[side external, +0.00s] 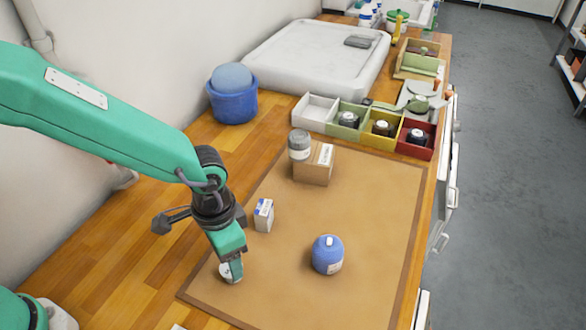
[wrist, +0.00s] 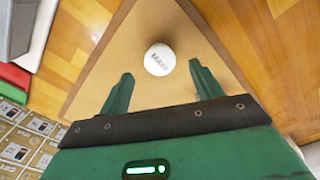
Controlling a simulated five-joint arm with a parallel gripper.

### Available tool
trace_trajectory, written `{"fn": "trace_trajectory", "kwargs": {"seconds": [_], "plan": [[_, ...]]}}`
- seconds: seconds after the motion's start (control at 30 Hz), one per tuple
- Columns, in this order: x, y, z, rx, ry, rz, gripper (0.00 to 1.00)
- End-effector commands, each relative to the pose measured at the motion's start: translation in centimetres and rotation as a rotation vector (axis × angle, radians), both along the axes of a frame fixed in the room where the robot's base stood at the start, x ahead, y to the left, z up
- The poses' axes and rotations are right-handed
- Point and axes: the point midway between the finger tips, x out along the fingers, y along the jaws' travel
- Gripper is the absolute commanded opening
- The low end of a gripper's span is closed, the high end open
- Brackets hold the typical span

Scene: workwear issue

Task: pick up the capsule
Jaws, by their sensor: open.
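The capsule appears to be the small white round item with dark lettering on its top, standing on the brown mat (side external: 370,200). It shows in the wrist view (wrist: 159,59) near the mat's corner, centred in the gap between the fingers. In the side view the capsule (side external: 231,272) is partly hidden by my gripper (side external: 231,257), which points down right over it. My gripper is open, with a finger on either side in the wrist view (wrist: 160,72). I cannot tell whether the fingers touch it.
A small white carton (side external: 263,215) stands close behind my gripper. A blue jar (side external: 327,254) stands to the right. A grey-lidded jar (side external: 299,145) stands by a cardboard box (side external: 314,166). Coloured bins (side external: 316,112) and a blue bucket (side external: 232,104) are farther back. The mat's front right is clear.

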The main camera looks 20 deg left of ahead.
Motion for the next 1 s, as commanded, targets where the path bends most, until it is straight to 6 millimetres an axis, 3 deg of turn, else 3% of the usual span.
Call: {"fn": "trace_trajectory", "kwargs": {"seconds": [0.4,1.0], "plan": [[-0.1,0.0,-4.2,0.002,0.002,0.000,0.65],[-0.1,0.0,-4.5,0.000,0.000,0.000,0.65]]}}
